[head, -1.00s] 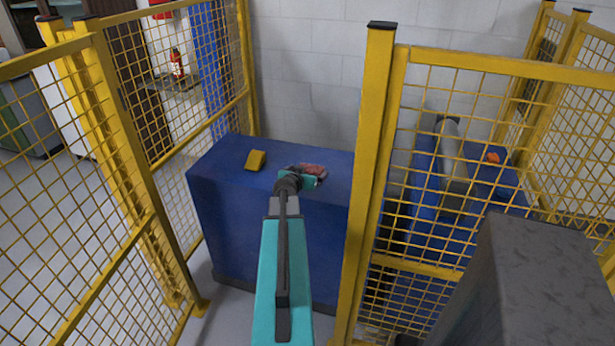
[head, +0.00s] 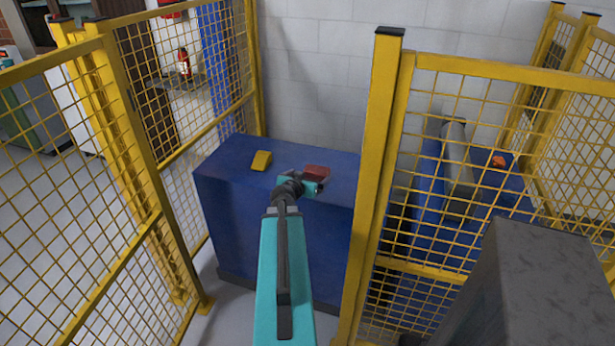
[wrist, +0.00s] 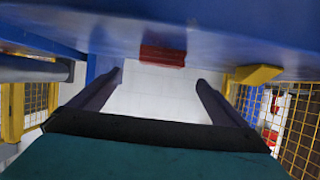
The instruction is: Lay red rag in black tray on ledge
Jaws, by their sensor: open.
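A small red thing (head: 317,171), possibly the rag, is on the top of the blue ledge (head: 225,165), just beyond my gripper (head: 313,186). In the wrist view the red thing (wrist: 162,56) looks like a flat-faced block against the blue surface (wrist: 210,25). It lies beyond the fingertips and between their lines, apart from both fingers. My gripper (wrist: 158,82) is open with nothing between its fingers. I cannot make out a black tray in either view.
A yellow block (head: 261,160) sits left of the red thing on the ledge. Yellow mesh fence panels stand left and right, with a post (head: 380,130) close to the ledge's right side. An orange object (head: 498,161) lies behind the right fence.

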